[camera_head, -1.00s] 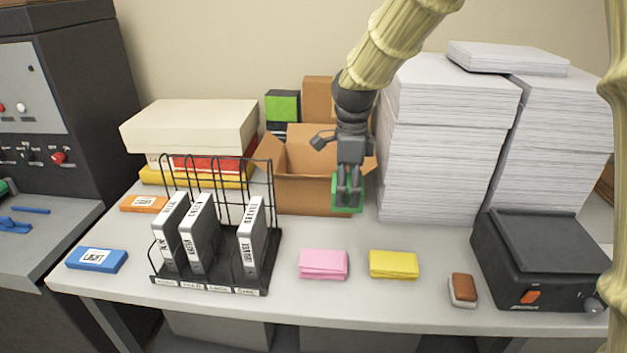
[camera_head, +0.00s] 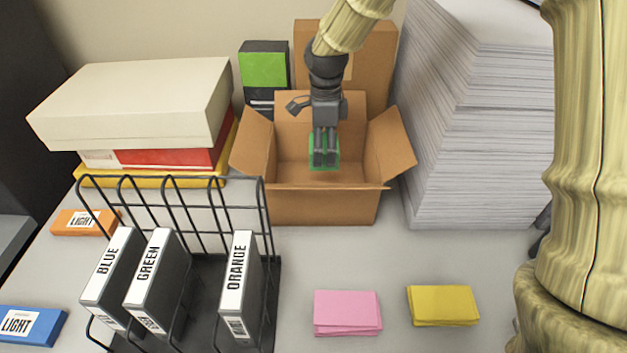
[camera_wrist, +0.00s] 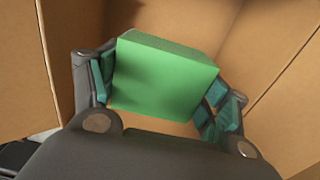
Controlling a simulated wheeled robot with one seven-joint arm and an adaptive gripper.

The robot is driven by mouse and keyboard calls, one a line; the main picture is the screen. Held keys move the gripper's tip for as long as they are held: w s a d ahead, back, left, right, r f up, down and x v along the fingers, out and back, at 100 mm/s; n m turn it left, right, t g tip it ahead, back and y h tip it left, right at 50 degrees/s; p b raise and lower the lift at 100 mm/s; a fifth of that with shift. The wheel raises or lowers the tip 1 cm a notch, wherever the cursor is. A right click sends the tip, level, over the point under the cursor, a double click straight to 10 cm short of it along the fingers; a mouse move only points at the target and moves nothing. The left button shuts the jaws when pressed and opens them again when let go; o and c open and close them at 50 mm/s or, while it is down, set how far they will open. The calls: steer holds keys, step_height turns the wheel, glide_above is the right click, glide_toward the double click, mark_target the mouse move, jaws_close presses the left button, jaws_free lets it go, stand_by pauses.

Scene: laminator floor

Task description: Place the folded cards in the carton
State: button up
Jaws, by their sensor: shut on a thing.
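The open carton (camera_head: 322,206) stands at the back middle of the table, with its flaps spread. My gripper (camera_head: 324,160) is over the carton's opening, pointing down, shut on a green card stack (camera_wrist: 162,80). In the wrist view the green stack sits between both fingers, with brown carton walls around it. I cannot tell whether it touches the carton floor. A pink folded card stack (camera_head: 347,312) and a yellow folded card stack (camera_head: 443,305) lie flat on the table in front of the carton.
A black wire rack (camera_head: 190,262) with binders labelled BLUE, GREEN and ORANGE stands left of the carton. Tall paper stacks (camera_head: 465,140) rise close on its right. Boxes (camera_head: 140,105) lie at the back left. Orange (camera_head: 84,222) and blue (camera_head: 30,325) packs lie at the left.

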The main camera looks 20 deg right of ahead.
mark_target(321, 179)
steer(key=shift+w+f, duration=0.2)
steer(key=shift+f, duration=0.45)
step_height(321, 179, down, 5)
steer(key=shift+a+f+p, duration=0.15)
steer(key=shift+f+p, duration=0.05)
steer(key=shift+p, duration=0.45)
steer(key=shift+s+f, duration=0.1)
steer(key=shift+f, duration=0.55)
steer(key=shift+f+p, duration=0.55)
steer(key=shift+f, duration=1.05)
steer(key=shift+f, duration=0.15)
steer(key=o, duration=1.6)
steer(key=shift+c, duration=0.2)
steer(key=shift+r+b, duration=1.6)
steer(key=shift+r, duration=4.6)
